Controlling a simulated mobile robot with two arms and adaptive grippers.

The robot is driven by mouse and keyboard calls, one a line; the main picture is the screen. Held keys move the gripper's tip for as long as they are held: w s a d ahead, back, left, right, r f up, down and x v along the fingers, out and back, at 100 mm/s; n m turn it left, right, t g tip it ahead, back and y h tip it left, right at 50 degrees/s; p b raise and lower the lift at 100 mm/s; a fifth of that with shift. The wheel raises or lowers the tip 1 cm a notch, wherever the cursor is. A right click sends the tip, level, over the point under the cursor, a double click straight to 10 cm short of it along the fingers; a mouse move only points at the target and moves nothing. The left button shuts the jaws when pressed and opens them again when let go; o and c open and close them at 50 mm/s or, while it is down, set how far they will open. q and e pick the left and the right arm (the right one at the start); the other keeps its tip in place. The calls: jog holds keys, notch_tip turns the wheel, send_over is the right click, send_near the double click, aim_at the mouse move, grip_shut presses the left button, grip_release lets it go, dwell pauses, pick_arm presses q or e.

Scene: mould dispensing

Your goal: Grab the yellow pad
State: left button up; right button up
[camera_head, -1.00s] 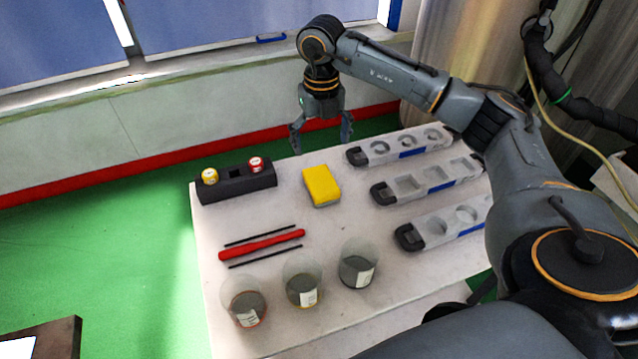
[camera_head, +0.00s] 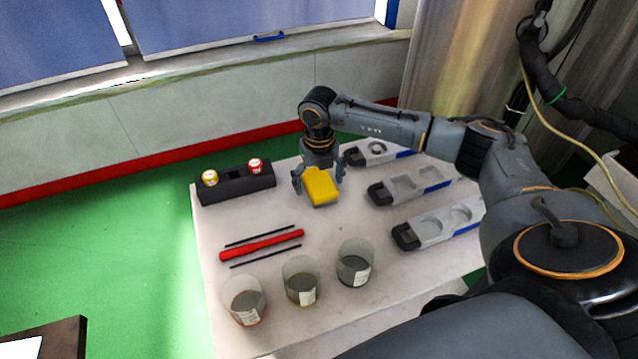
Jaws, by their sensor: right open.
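The yellow pad (camera_head: 321,186) lies on the white table, towards the back middle, with a greyish lower layer at its front edge. My right gripper (camera_head: 318,184) is open and low over the table, with one finger to the left of the pad and the other to the right. I cannot tell whether the fingers touch the pad. My left gripper is out of view.
A black holder (camera_head: 236,186) with yellow-capped and red-capped items stands left of the pad. Mould trays (camera_head: 418,186) stand to the right. A red tool (camera_head: 262,245) between thin black rods and clear cups (camera_head: 302,281) are in front.

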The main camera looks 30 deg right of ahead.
jog(key=c, duration=1.3)
jog(key=shift+o, duration=0.2)
